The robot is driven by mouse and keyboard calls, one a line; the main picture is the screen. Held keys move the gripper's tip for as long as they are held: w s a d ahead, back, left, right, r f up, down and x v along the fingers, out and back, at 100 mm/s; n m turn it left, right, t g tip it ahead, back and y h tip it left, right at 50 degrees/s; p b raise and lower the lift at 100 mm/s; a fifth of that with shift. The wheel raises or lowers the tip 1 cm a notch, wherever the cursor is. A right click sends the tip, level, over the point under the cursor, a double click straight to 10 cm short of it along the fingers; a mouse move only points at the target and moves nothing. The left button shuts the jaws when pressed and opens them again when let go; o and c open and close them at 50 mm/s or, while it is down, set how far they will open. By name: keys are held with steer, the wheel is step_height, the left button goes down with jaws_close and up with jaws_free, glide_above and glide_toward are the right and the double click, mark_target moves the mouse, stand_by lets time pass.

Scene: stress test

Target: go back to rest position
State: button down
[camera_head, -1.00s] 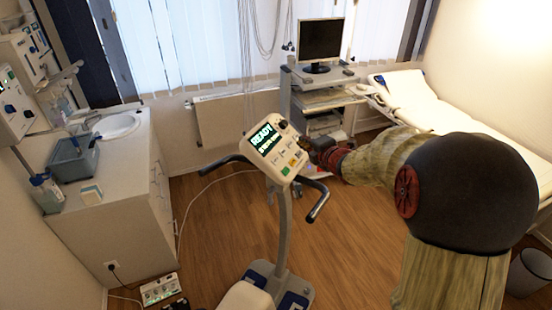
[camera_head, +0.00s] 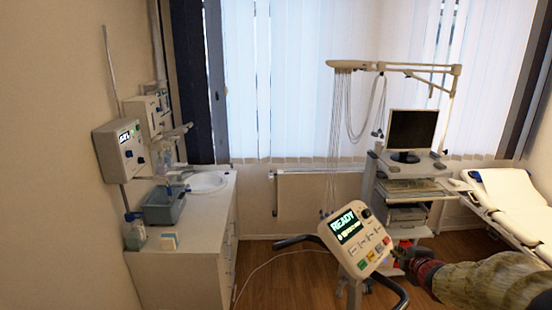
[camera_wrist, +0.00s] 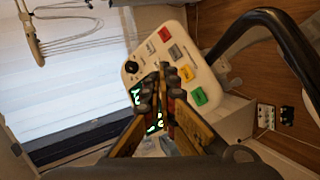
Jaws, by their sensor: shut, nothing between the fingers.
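My gripper (camera_wrist: 162,75) is shut and empty in the wrist view, its fingertips together in front of the bike console (camera_wrist: 198,68). In the head view the console (camera_head: 357,240) shows "READY" on its screen, with a dark knob and several coloured buttons. My gripper (camera_head: 402,255) is small at the console's right edge there, with my arm coming in from the lower right. I cannot tell whether the fingertips touch the console.
Black handlebars (camera_head: 398,292) flank the console. A counter with a sink (camera_head: 206,182) stands at the left. A cart with a monitor (camera_head: 411,130) and a white bed (camera_head: 515,205) are at the right.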

steer(key=s+f+m+g+h+b, duration=0.2)
steer(key=s+f+m+g+b, duration=0.35)
steer(key=s+m, duration=0.8)
steer(key=s+a+f+y+b, duration=0.1)
steer(key=s+a+f+b, duration=0.3)
steer(key=s+a+b, duration=0.2)
steer(key=s+a+f+m+y+b, duration=0.1)
steer(key=s+a+f+b, duration=0.3)
steer(key=s+a, duration=0.5)
steer(key=s+a+f+m+g+y+b, duration=0.1)
steer(key=s+a+f+y+b, duration=0.1)
steer(key=s+a+f+b, duration=0.2)
steer(key=s+a+b, duration=0.3)
steer(key=b, duration=0.1)
steer(key=shift+s+a, duration=0.15)
steer(key=shift+s, duration=0.05)
